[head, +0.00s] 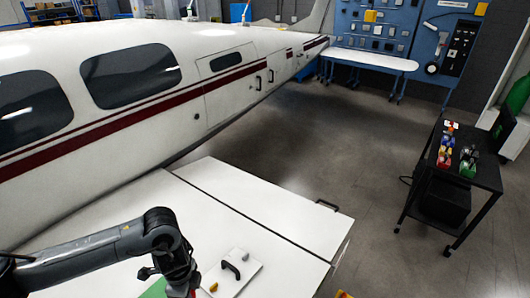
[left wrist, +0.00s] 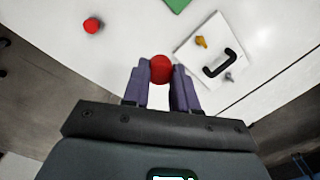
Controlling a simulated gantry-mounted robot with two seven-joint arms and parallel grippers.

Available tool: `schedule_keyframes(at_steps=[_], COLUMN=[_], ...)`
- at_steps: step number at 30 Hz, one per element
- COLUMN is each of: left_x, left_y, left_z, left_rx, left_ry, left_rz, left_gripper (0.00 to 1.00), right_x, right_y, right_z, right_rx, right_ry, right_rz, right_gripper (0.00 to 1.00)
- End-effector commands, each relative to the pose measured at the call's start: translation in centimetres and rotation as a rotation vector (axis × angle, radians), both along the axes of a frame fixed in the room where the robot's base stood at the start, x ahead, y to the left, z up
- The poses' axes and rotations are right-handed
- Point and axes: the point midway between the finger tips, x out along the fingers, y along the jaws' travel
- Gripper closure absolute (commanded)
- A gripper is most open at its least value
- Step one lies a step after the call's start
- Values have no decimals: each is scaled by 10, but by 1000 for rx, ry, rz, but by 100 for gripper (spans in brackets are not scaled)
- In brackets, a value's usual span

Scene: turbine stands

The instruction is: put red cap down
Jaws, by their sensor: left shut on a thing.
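In the left wrist view, a round red cap (left wrist: 160,68) sits between the two purple fingers of my left gripper (left wrist: 160,76), which is shut on it. Below it is a white surface (left wrist: 125,18). A second red piece (left wrist: 92,25) lies on that surface to the left, apart from the gripper. In the head view my left gripper (head: 180,288) is at the bottom edge, its fingertips mostly cut off; only a bit of red shows there. I cannot tell how high the cap is above the surface. My right gripper is in neither view.
A white plate (head: 238,281) with a black handle (head: 232,267), a yellow piece (head: 213,287) and a grey piece (head: 244,252) lies right of the gripper. A green item (head: 154,289) is nearby. A white aircraft (head: 150,100) stands behind; a black cart (head: 470,170) is far right.

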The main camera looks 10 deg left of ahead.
Motion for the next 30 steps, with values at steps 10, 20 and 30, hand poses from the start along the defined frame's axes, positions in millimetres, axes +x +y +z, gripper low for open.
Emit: schedule_keyframes(at_steps=[10, 20, 30], left_x=[16, 2, -1], left_y=[-70, -75, -77], left_z=[50, 36, 35], left_rx=[-1, -1, -2], left_ry=[1, -2, 0], left_rz=[498, 1092, 1389], left_gripper=[100, 100, 100], right_x=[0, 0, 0], right_y=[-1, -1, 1], right_z=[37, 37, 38], right_rx=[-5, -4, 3], right_ry=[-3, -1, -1], right_rz=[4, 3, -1], right_gripper=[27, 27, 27])
